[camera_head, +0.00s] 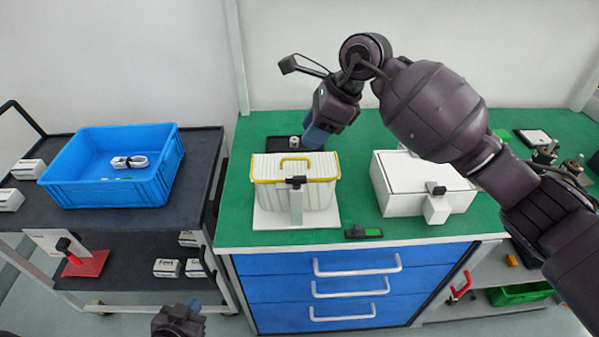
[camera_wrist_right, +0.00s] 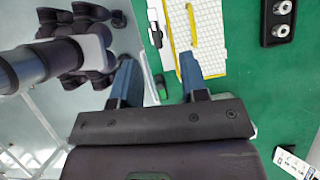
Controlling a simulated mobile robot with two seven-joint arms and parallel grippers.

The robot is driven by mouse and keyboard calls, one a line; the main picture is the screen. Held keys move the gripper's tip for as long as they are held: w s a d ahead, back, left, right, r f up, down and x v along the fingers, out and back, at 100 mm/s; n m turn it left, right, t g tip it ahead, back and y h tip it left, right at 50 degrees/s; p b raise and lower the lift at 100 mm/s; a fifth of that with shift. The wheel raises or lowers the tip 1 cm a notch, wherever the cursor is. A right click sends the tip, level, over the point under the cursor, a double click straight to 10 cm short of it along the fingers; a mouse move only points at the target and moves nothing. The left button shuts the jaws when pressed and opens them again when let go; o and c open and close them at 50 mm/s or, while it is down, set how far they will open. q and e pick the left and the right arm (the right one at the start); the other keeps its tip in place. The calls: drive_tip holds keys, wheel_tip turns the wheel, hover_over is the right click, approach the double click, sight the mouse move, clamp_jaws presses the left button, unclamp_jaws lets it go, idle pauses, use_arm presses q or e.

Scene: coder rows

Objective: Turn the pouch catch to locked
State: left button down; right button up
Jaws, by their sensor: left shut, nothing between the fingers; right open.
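The pouch (camera_head: 265,199) is a white ribbed case with yellow trim and a yellow handle, standing on a white plate on the green bench. Its catch (camera_head: 296,200) is a pale upright bar with a black knob at the front. My right gripper (camera_head: 318,138) is open, above and behind the pouch's back right. In the right wrist view its fingers (camera_wrist_right: 155,82) are apart with nothing between them, and one fingertip overlaps the pouch's yellow edge (camera_wrist_right: 174,58) in the picture. My left gripper (camera_head: 190,306) is shut and empty, low in front of the dark cart.
A white box (camera_head: 400,192) with a black-knobbed catch (camera_head: 436,205) stands to the right. A black-and-green item (camera_head: 364,233) lies near the bench's front edge. A dark tray (camera_head: 270,145) is behind the pouch. A blue crate (camera_head: 105,195) is on the cart. Green surface between pouch and box is clear.

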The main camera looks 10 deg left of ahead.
sight(298, 177)
drive_tip(key=shift+n+h, duration=0.4)
drive_tip(key=shift+h, duration=0.2)
drive_tip(key=x, duration=0.3)
drive_tip(key=d+x, duration=0.1)
drive_tip(key=x, duration=0.6)
drive_tip(key=shift+s+d+f+p, duration=0.1)
drive_tip(key=shift+s+f+p, duration=0.3)
drive_tip(key=shift+f, duration=0.25)
clamp_jaws()
